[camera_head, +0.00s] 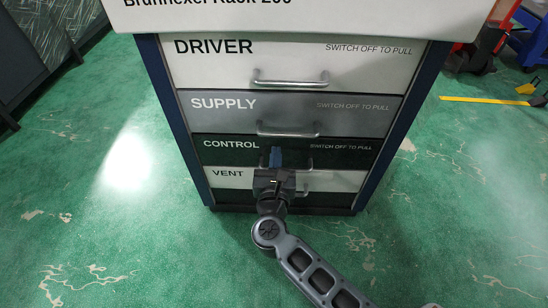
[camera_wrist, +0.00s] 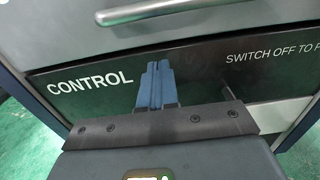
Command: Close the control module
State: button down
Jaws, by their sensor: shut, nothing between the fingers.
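The control module (camera_head: 225,145) is a dark drawer front lettered CONTROL in a blue-framed rack, between the supply and vent drawers. In the head view its face looks about level with the drawers around it. My gripper (camera_head: 276,156) is in front of it, its blue fingers shut together with nothing between them. In the wrist view the fingers (camera_wrist: 156,84) point at the dark control front (camera_wrist: 205,62), right of its lettering. I cannot tell whether the tips touch it. My gripper partly hides the control handle.
Above are the grey supply drawer (camera_head: 225,118) and the white driver drawer (camera_head: 215,67), each with a bar handle. The white vent drawer (camera_head: 331,180) is below. Green floor (camera_head: 90,215) is open at left. Red and blue objects stand at the far right.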

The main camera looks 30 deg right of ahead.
jog(key=p+v, duration=0.2)
jog(key=v, duration=0.9)
jog(key=shift+s, duration=0.1)
jog(key=s+d+r+m+y, duration=0.1)
jog(key=s+r+m+y, duration=0.2)
jog(key=s+r+m, duration=0.55)
jog(key=s+d+r+m+y, duration=0.2)
jog(key=s+r+m+y, duration=0.1)
jog(key=s+m, duration=0.95)
jog(key=s+d+r+m+y, duration=0.1)
jog(key=s+r+m+y, duration=0.3)
jog(key=s+m, duration=0.7)
notch_tip(320, 180, up, 31)
jog(key=n+h+p, duration=0.1)
jog(key=n+p, duration=0.1)
jog(key=p, duration=2.8)
jog(key=shift+s+g, duration=0.4)
jog(key=c, duration=1.8)
grip_release()
